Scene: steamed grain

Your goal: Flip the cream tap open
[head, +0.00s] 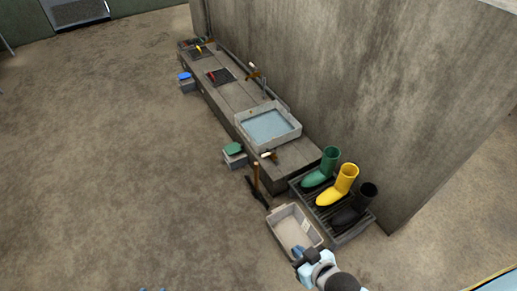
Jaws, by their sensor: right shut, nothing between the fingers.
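A small cream-handled piece (266,154) with a brown part shows at the near end of the long grey counter, beside the basin. It may be the cream tap; it is too small to tell its lever position. My right gripper (298,252) is shut and empty at the lower middle, over the pale tray and well apart from the cream piece. Two small bluish bits at the bottom edge (152,290) may be the tips of my left gripper; they are mostly cut off.
A square basin of water (295,128) sits on the counter (234,97). Green, yellow and black boots stand on a dark rack (346,236). A pale tray (279,217) and a wooden-handled tool (256,178) are on the floor. A concrete wall stands behind; the left floor is clear.

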